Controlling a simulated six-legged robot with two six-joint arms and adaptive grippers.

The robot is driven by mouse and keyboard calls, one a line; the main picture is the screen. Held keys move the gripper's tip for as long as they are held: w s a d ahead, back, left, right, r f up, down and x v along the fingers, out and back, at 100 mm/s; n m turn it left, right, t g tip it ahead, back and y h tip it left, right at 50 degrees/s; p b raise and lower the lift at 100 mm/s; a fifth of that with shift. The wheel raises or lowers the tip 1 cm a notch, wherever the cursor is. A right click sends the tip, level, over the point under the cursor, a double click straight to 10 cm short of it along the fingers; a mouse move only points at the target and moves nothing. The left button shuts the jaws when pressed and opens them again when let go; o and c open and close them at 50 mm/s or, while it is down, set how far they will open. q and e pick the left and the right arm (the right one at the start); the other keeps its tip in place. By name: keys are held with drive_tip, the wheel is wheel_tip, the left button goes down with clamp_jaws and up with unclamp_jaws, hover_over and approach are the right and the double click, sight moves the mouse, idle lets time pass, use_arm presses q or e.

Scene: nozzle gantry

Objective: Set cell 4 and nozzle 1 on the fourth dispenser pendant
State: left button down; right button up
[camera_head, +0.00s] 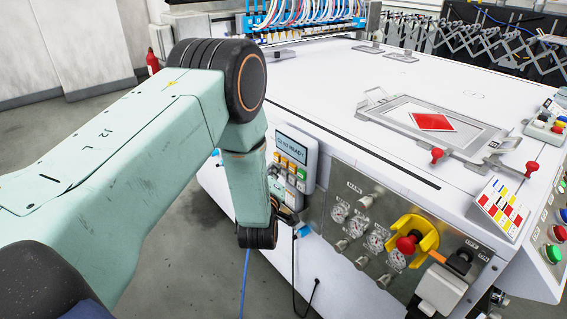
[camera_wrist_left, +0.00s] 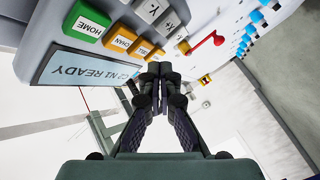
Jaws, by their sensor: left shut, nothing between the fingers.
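The pendant (camera_head: 296,160) is a pale box with a display and coloured buttons, on the near left corner of the white machine. Its display (camera_wrist_left: 98,71) reads "C2 N1 READY" upside down in the left wrist view. That view also shows a green HOME button (camera_wrist_left: 87,22), an orange CHAN button (camera_wrist_left: 120,38), smaller orange buttons and grey keys. My left gripper (camera_wrist_left: 159,72) is shut and empty, its tips close to the small orange buttons; I cannot tell if they touch. In the head view my left arm hides part of the pendant's lower area.
A panel with gauges and a red knob on a yellow guard (camera_head: 427,234) is right of the pendant. A framed plate with a red diamond (camera_head: 432,122) lies on the white top (camera_head: 330,85). Cables hang below the pendant. Grey floor is clear at the left.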

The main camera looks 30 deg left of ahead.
use_arm(q)
drive_tip(key=shift+s+a+p, duration=0.3)
drive_tip(key=shift+s, duration=0.4)
drive_tip(key=shift+s+a+p, duration=0.25)
drive_tip(key=shift+s+a, duration=0.05)
drive_tip(key=shift+s, duration=0.4)
drive_tip(key=shift+s+a+p, duration=0.3)
drive_tip(key=shift+s, duration=0.4)
drive_tip(key=shift+r, duration=0.1)
